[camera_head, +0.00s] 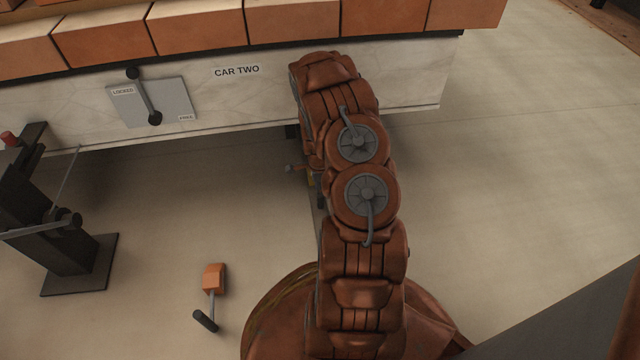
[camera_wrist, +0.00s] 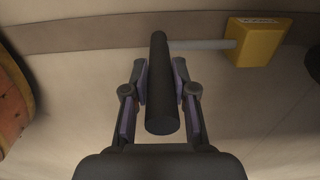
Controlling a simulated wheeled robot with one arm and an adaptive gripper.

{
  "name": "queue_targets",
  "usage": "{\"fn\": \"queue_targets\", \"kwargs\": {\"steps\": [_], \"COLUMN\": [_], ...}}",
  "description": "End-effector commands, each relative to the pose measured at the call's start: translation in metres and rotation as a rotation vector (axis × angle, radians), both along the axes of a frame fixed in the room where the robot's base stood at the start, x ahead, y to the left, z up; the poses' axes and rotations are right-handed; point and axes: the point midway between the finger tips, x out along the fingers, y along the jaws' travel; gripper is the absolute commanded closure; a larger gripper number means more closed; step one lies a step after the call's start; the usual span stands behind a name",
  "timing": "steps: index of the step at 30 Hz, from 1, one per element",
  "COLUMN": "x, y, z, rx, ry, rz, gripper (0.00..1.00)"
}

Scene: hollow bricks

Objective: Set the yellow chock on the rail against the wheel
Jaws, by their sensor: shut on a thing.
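My gripper (camera_wrist: 160,85) is shut on the black handle (camera_wrist: 161,100) of the yellow chock (camera_wrist: 255,42). A grey rod joins the handle to the chock, which is at the upper right of the wrist view. The chock overlaps a long brownish strip (camera_wrist: 95,33) that looks like the rail; whether it touches it I cannot tell. A dark curved edge (camera_wrist: 314,62) at the wrist view's right may be the wheel, but this is unclear.
The wagon marked CAR TWO (camera_head: 410,92) carries bricks (camera_head: 200,25) and crosses the top. Its lever plate (camera_head: 178,100) reads LOCKED and FREE. A dark stand (camera_head: 50,215) is at left. An orange block with a black handle (camera_head: 214,277) lies on the floor. Floor at right is clear.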

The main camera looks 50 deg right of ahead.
Motion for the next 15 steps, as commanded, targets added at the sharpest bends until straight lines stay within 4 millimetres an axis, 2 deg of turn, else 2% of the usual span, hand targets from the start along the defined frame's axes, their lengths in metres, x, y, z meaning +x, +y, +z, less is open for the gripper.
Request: {"fn": "queue_targets", "kwargs": {"steps": [5,15], "x": [0.000,0.022], "y": [0.000,-0.016], "z": [-0.014,-0.014], "rx": [0.000,-0.008], "ry": [-0.001,0.000], "rz": [0.000,0.000], "gripper": [1.00,1.00]}}
